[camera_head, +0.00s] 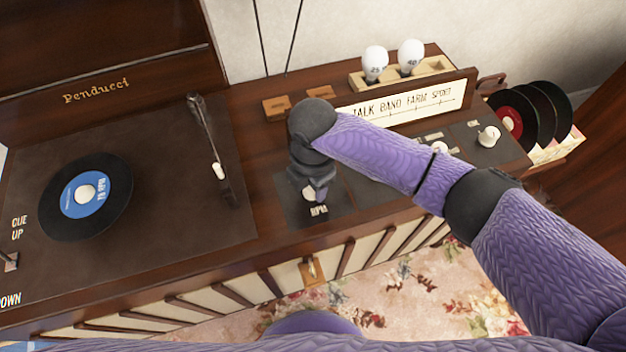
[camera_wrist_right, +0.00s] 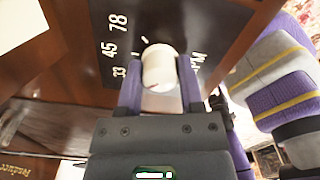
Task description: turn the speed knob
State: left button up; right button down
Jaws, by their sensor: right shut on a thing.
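The speed knob (camera_wrist_right: 160,70) is a cream-white round knob on a dark panel (camera_wrist_right: 112,62) marked 33, 45, 78 and RPM. A small red mark shows on the knob in the right wrist view. My right gripper (camera_wrist_right: 160,88) is shut on the knob, with one purple finger on each side of it. In the head view, my right gripper (camera_head: 312,192) points down over the RPM panel (camera_head: 335,208), and part of the knob (camera_head: 308,194) shows between the fingers. My left gripper is in neither view.
A turntable with a black record (camera_head: 112,215) and a tonearm (camera_head: 212,150) lies left of the panel. Two bulbs in a tray (camera_head: 433,72) and a lettered dial (camera_head: 415,103) stand behind my right arm. Another white knob (camera_head: 489,136) and a rack of records (camera_head: 551,110) are at right.

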jog(key=shift+r+m+p, duration=0.15)
jog(key=shift+m+p, duration=0.35)
jog(key=shift+p, duration=0.2)
jog(key=shift+r+m+p, duration=0.1)
jog(key=shift+m+p, duration=1.1)
jog(key=m+p, duration=0.2)
jog(key=shift+m, duration=0.3)
jog(key=m+p, duration=0.1)
jog(key=m, duration=0.1)
jog(key=shift+s+m, duration=0.1)
jog(key=shift+m, duration=0.3)
jog(key=shift+m+p, duration=0.55)
jog(key=shift+m, duration=0.35)
jog(key=shift+m+p, duration=0.3)
jog(key=shift+m, duration=0.6)
jog(key=m, duration=0.3)
jog(key=m+p, duration=0.1)
jog(key=shift+f, duration=0.25)
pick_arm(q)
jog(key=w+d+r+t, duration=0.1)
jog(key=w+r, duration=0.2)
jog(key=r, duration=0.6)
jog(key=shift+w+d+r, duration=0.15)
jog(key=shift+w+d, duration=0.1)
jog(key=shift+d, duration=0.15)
pick_arm(e)
jog(key=shift+m, duration=0.7)
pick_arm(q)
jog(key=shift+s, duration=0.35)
